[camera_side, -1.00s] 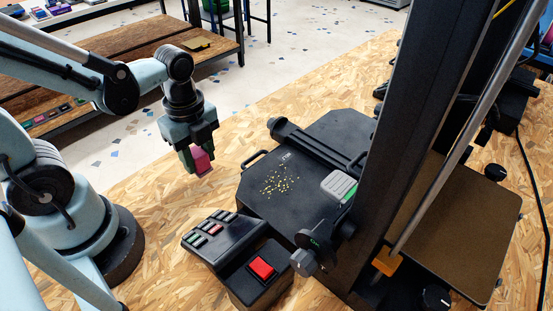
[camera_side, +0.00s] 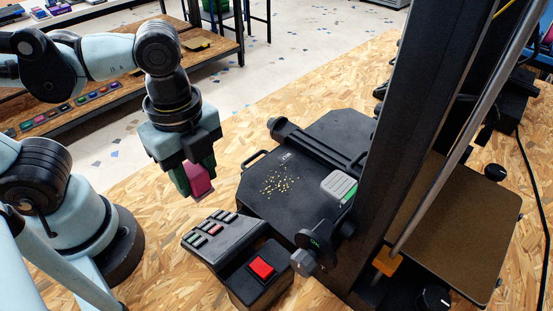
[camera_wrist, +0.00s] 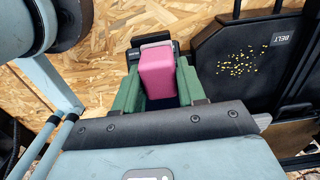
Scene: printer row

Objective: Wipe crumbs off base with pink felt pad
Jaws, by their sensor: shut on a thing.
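A pink felt pad (camera_side: 199,180) is held between the green fingers of my gripper (camera_side: 197,184). In the wrist view the pink pad (camera_wrist: 158,74) sits between the two green fingers of my gripper (camera_wrist: 158,88), with a pale layer at its far end. My gripper hangs above the wooden bench, left of the black base (camera_side: 290,204). Yellow crumbs (camera_side: 279,182) lie scattered on the base's upper left part. The crumbs also show at right in the wrist view (camera_wrist: 243,61). The pad is apart from the base and the crumbs.
A black key panel (camera_side: 222,238) and a red button box (camera_side: 262,268) stand in front of the base. A grey-green block (camera_side: 339,186) sits on the base's right side. A tall black column (camera_side: 400,150) rises at right. Bare bench (camera_side: 140,205) lies at left.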

